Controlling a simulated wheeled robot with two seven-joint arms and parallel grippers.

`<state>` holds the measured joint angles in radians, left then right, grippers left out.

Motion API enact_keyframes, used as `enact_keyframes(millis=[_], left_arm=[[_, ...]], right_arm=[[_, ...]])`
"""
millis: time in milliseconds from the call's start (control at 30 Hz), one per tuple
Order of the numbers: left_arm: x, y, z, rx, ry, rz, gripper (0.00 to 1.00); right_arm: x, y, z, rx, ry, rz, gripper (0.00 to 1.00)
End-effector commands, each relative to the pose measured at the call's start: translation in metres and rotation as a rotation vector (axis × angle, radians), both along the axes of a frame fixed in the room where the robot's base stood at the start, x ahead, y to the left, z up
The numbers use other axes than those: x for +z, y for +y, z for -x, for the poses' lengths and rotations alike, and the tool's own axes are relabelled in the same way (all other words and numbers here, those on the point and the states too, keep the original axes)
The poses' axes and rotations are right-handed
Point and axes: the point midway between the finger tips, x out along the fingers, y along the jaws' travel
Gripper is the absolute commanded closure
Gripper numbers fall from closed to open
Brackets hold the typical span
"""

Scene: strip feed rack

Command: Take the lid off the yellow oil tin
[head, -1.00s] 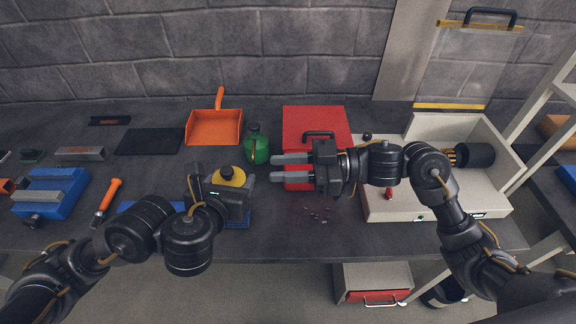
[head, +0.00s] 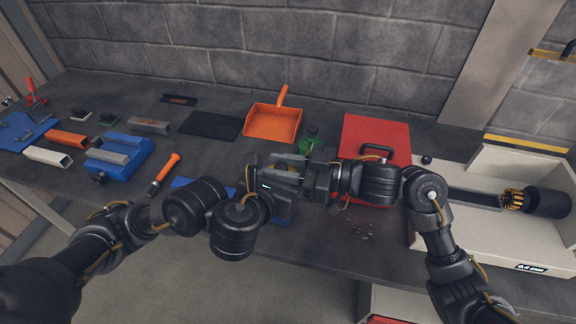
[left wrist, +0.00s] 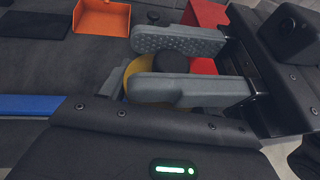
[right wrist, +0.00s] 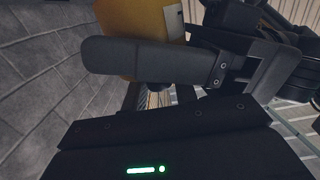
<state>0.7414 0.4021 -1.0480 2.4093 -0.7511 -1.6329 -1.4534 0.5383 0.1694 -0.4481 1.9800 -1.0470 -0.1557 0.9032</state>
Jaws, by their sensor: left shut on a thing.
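The yellow oil tin (left wrist: 118,78) shows in the left wrist view, partly covered by grey fingers. Its round black lid (left wrist: 172,63) sits on top. In the right wrist view the tin's yellow side (right wrist: 130,20) shows behind a grey finger. In the head view the grippers hide the tin and lid.
A green bottle (head: 313,138) stands close behind the right gripper. A red box (head: 375,130) with a black handle is to the right. An orange dustpan (head: 270,123) lies behind. Small bits (head: 362,229) lie on the bench. An orange-handled tool (head: 165,170) is left.

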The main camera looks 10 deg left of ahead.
Motion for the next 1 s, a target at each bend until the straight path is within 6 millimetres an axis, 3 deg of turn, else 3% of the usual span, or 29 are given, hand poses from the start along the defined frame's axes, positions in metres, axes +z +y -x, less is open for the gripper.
enact_keyframes(millis=[133,333,900,1000], left_arm=[[0.0,0.0,0.0,0.0,0.0,0.0,0.8],[0.0,0.0,0.0,0.0,0.0,0.0,0.8],[-0.002,0.0,0.0,0.001,0.003,-0.005,0.8],[-0.002,0.0,0.0,0.001,0.003,-0.005,0.88]], right_arm=[[0.0,0.0,0.0,0.0,0.0,0.0,0.74],[0.0,0.0,0.0,0.0,0.0,0.0,1.0],[0.017,-0.001,0.0,0.0,-0.005,-0.007,1.0],[0.018,-0.001,0.0,0.0,-0.004,-0.007,1.0]])
